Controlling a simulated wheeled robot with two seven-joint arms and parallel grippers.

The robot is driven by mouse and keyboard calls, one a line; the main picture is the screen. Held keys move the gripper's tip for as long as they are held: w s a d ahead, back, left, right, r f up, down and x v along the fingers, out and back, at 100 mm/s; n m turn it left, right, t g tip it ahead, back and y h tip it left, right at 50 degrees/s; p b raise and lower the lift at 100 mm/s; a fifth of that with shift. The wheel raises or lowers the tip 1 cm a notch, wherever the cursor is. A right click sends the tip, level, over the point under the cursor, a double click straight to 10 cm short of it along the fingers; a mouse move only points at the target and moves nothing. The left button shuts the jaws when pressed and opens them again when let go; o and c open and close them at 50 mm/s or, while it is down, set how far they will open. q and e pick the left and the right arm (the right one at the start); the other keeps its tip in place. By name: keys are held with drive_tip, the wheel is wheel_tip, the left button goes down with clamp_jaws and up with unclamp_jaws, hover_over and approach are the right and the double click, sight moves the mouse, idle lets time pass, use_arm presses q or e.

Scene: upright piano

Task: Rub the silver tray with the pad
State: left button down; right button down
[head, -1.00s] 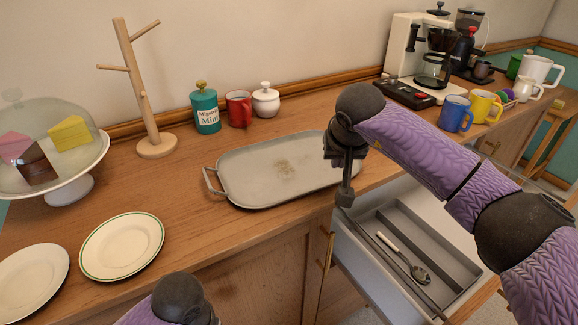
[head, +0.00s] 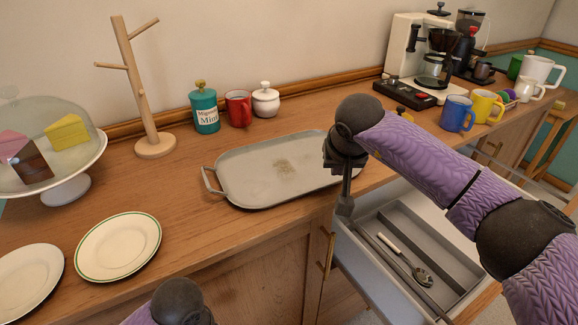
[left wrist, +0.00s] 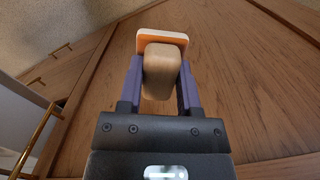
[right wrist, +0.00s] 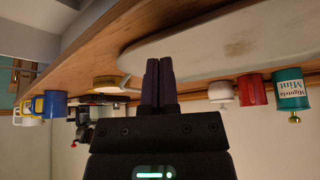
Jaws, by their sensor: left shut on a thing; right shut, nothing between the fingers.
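The silver tray (head: 235,185) lies flat on the wooden counter, with a brownish smudge (head: 285,166) near its middle. It also shows in the right wrist view (right wrist: 200,50). My left gripper (left wrist: 160,80) is shut on the pad (left wrist: 165,38), which has a rounded tan grip and an orange and white layered base. The pad is in front of a wooden surface in the left wrist view. In the head view the pad and left fingers are out of sight. My right gripper (head: 345,203) is shut and empty, pointing down by the tray's right end; its closed fingers show in the right wrist view (right wrist: 158,65).
An open drawer (head: 455,235) with a spoon (head: 405,260) is below the right arm. A mint tin (head: 204,112), red mug (head: 238,108) and white jar (head: 265,100) stand behind the tray. Plates (head: 118,246), a mug tree (head: 155,147) and a domed cake stand (head: 68,188) are left.

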use_arm(q)
drive_tip(key=shift+f+b, duration=0.35)
drive_tip(key=shift+f, duration=0.1)
use_arm(e)
drive_tip(key=shift+f, duration=0.65)
